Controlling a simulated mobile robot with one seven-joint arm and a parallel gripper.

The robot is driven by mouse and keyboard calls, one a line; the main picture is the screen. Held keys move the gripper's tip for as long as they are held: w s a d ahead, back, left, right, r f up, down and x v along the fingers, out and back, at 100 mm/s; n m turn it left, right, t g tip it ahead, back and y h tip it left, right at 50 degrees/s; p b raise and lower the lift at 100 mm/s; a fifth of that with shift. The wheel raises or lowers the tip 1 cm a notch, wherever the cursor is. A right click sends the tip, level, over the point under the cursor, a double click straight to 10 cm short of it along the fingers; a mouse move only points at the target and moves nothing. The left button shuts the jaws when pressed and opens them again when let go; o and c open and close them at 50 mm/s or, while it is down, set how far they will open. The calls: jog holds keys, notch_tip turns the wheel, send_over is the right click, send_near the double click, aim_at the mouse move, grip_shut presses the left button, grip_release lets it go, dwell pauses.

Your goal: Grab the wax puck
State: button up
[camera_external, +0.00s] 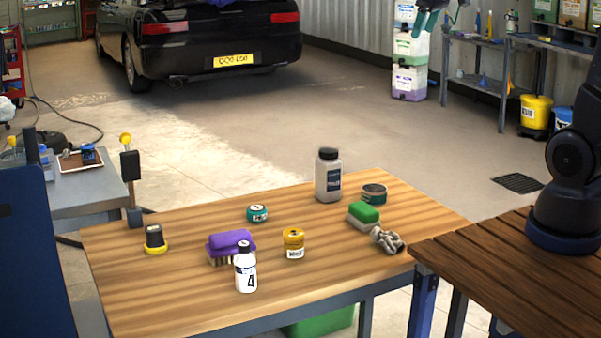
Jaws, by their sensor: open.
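No readable label marks one item as the wax puck. The round, low candidates on the light wooden table (190,300) are a small teal tin (257,214) near the middle, a yellow tin (293,243) with a white label in front of it, and a dark tin with a green band (374,194) at the back right. All three stand upright and apart from my gripper. My gripper (437,22), with teal fingers, is at the top edge, partly cut off. It is open, appears empty and is well above the table.
A grey bottle (328,178) stands beside the dark tin. A green-topped brush (363,215) and crumpled grey cloth (387,240) lie at the right. A purple brush (231,246), white bottle (245,270) and black-yellow item (155,240) stand left.

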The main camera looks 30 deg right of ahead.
jog(key=w+a+f+n+y, duration=0.1)
jog(key=w+a+f+n, duration=0.25)
jog(key=w+a, duration=1)
jog(key=n+g+y, duration=0.3)
jog(key=n+g, duration=0.1)
jog(key=n, duration=0.5)
send_over(153, 228)
jog(key=d, duration=0.4)
notch_tip(153, 228, down, 35)
jog(key=shift+x, duration=4.9)
jog(key=c, duration=1.1)
jog(key=shift+o, duration=0.2)
jog(key=shift+r, duration=0.1)
